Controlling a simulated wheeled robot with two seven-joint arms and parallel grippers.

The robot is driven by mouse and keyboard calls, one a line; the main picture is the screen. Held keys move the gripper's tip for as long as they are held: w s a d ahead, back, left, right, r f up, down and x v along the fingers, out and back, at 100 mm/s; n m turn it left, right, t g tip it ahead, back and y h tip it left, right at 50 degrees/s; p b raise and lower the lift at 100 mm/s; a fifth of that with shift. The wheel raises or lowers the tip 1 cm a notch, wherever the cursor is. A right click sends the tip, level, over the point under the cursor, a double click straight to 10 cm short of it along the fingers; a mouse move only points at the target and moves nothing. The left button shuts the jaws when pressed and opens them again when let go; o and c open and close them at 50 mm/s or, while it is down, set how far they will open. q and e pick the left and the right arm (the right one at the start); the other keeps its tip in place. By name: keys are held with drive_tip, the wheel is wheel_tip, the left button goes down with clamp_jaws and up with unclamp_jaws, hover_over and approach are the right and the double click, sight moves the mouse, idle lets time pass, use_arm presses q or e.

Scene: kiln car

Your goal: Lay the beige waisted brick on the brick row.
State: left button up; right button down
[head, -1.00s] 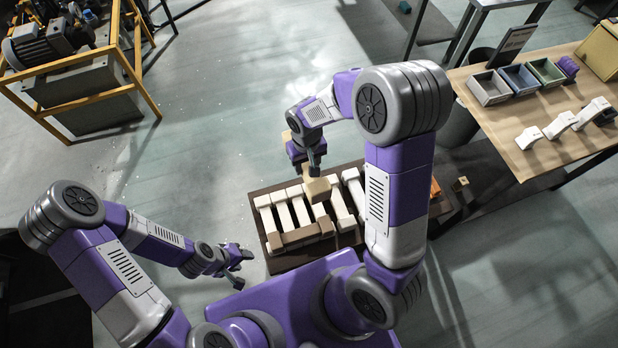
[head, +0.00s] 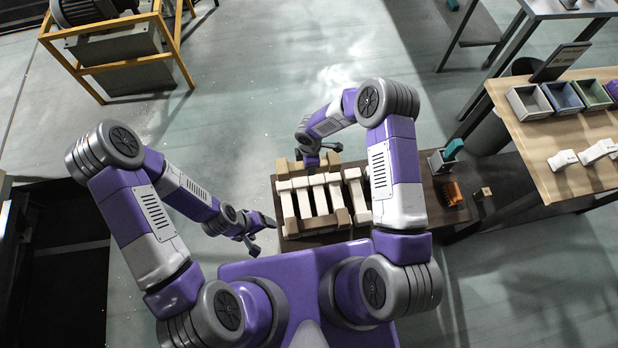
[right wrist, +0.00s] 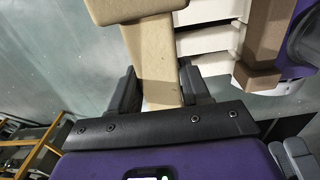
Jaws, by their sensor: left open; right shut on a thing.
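The beige waisted brick (right wrist: 155,55) is between the fingers of my right gripper (right wrist: 160,90) in the right wrist view, with its wide end beyond the fingertips. In the head view my right gripper (head: 322,152) is at the far side of the brick row, partly hidden by its own arm. The brick row (head: 320,202) has several pale bricks side by side with brown bricks among them. I cannot tell whether the held brick touches the row. My left gripper (head: 258,235) is open and empty, left of the row.
The row is on a dark kiln car (head: 440,205). A small grey bin (head: 440,162) and an orange piece (head: 452,193) are at its right. A wooden table (head: 540,140) with trays stands at the right.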

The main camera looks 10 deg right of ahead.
wheel_tip(320, 180, down, 9)
drive_tip(key=shift+f+b, duration=0.2)
drive_tip(key=shift+b, duration=1.05)
drive_tip(key=shift+r, duration=0.1)
drive_tip(key=shift+f, duration=0.2)
drive_tip(key=c, duration=0.5)
unclamp_jaws()
